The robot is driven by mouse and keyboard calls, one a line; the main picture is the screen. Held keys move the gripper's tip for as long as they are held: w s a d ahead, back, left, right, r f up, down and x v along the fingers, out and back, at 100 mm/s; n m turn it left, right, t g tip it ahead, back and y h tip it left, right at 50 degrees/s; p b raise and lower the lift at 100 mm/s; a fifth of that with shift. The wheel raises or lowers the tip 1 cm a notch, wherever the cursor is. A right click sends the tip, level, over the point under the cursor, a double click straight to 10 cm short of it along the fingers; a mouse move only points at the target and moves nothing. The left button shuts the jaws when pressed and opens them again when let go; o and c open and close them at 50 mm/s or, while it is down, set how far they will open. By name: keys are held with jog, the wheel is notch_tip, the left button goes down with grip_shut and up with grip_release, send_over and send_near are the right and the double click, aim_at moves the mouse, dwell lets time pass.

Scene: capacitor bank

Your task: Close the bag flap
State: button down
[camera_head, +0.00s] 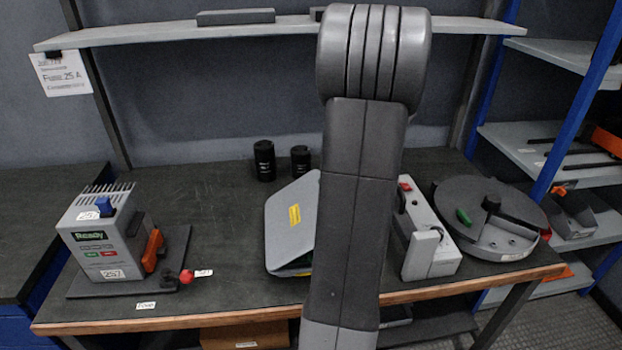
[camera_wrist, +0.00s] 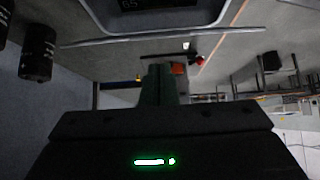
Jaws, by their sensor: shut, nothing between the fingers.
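The grey bag (camera_head: 291,243) is on the bench in the head view, left of my arm, which hides its right side. Its flap appears to be the slanted grey panel with a yellow label (camera_head: 295,215); a dark gap shows along the lower edge. How far the flap stands open is not clear. My gripper is hidden behind my arm in the head view. In the wrist view my gripper (camera_wrist: 159,75) is shut and empty, its dark green fingers together. A grey rounded edge with a dark panel (camera_wrist: 150,8) lies at the top there; I cannot tell whether it is the bag.
A grey "Ready" unit (camera_head: 105,240) with a red knob (camera_head: 186,276) stands at left. Two black cylinders (camera_head: 264,160) stand behind the bag. A grey box (camera_head: 430,240) and a round grey fixture (camera_head: 490,220) are at right.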

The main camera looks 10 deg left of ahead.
jog(key=shift+w+d+f+b, duration=0.2)
jog(key=shift+d+f+b, duration=0.55)
jog(key=shift+f, duration=0.4)
jog(key=shift+w+d+f+b, duration=0.2)
jog(key=shift+d+f+b, duration=0.3)
jog(key=shift+d+f, duration=0.5)
jog(key=shift+a+f, duration=0.1)
